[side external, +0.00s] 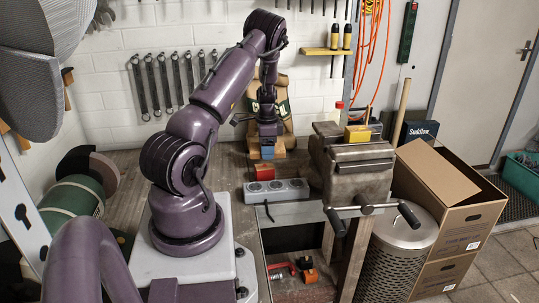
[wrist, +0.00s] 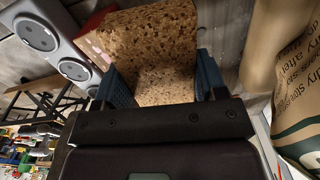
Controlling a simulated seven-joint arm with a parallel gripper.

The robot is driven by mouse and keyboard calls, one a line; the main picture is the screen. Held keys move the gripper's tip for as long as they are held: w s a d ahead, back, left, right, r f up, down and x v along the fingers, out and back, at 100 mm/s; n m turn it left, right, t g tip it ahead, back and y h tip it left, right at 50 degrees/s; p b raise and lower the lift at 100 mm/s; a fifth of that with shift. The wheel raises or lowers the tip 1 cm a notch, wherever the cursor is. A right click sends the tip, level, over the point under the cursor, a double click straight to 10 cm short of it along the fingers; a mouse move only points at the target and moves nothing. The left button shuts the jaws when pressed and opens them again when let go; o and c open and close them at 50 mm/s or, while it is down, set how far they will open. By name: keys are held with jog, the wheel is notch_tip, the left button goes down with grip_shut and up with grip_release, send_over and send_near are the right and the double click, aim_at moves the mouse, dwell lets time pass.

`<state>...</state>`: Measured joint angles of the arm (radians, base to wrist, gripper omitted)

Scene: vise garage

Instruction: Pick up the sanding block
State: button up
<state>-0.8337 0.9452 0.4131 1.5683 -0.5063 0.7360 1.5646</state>
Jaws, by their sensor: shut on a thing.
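The sanding block (wrist: 155,40) is a brown, speckled, cork-like block. In the wrist view it sits between the two blue fingers of my gripper (wrist: 163,82), which is shut on it. In the side view my gripper (side external: 266,153) points down over the back of the bench, and tan parts of the block (side external: 279,147) show beside the blue finger. The finger hides part of the block there. I cannot tell whether its underside touches the bench.
A grey socket strip (side external: 276,190) and a red object (side external: 265,172) lie in front of my gripper. A paper bag (side external: 283,100) stands close behind. The vise (side external: 352,160) is to the right, with a yellow-topped item on it. A cardboard box (side external: 450,205) stands beyond.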

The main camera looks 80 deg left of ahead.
jog(key=s+d+r, duration=0.4)
jog(key=d+r, duration=0.2)
jog(key=d, duration=0.4)
jog(key=shift+s+r, duration=0.2)
jog(key=shift+s, duration=0.15)
